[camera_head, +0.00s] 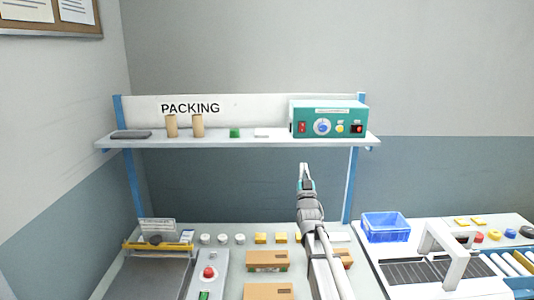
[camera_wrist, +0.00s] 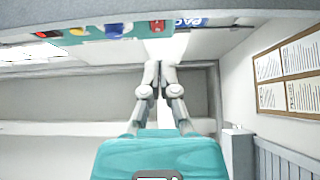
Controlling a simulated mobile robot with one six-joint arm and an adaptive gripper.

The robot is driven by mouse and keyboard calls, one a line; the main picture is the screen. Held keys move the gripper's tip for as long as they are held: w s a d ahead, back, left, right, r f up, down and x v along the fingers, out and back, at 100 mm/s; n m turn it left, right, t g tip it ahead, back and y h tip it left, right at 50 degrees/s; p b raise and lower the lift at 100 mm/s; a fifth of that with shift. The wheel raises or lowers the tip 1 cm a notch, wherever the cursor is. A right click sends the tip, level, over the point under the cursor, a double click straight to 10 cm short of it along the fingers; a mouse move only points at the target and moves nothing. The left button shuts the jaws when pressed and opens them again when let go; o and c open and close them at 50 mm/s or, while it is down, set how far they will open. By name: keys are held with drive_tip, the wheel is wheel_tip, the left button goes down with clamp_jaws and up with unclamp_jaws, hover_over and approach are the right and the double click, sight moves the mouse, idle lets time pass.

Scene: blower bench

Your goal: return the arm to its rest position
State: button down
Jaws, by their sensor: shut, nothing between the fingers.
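My gripper (camera_head: 305,170) is raised in front of the shelf in the head view, pointing up, with its tip just below the shelf's front edge in the picture. In the wrist view my gripper (camera_wrist: 160,68) has its two fingers together and holds nothing. My arm rises from the lower right middle of the head view and hides part of the bench behind it.
Below are cardboard boxes (camera_head: 268,260), a red button (camera_head: 209,272), a blue crate (camera_head: 385,227) and a conveyor with a white arch (camera_head: 448,250).

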drive_tip(key=s+a+f+g, duration=0.1)
drive_tip(key=s+f+g, duration=0.5)
drive_tip(key=f, duration=0.5)
drive_tip(key=s+f+g, duration=0.5)
drive_tip(key=f+g, duration=0.3)
drive_tip(key=f, duration=0.2)
drive_tip(key=s+f+g, duration=0.4)
drive_tip(key=s+g, duration=0.1)
drive_tip(key=s, duration=0.7)
drive_tip(key=s+f+g, duration=0.5)
drive_tip(key=s+g, duration=0.1)
drive_tip(key=s, duration=0.7)
drive_tip(key=shift+a+g+y, duration=0.3)
drive_tip(key=shift+a+y, duration=0.1)
drive_tip(key=shift+a, duration=0.05)
drive_tip(key=shift+w, duration=0.1)
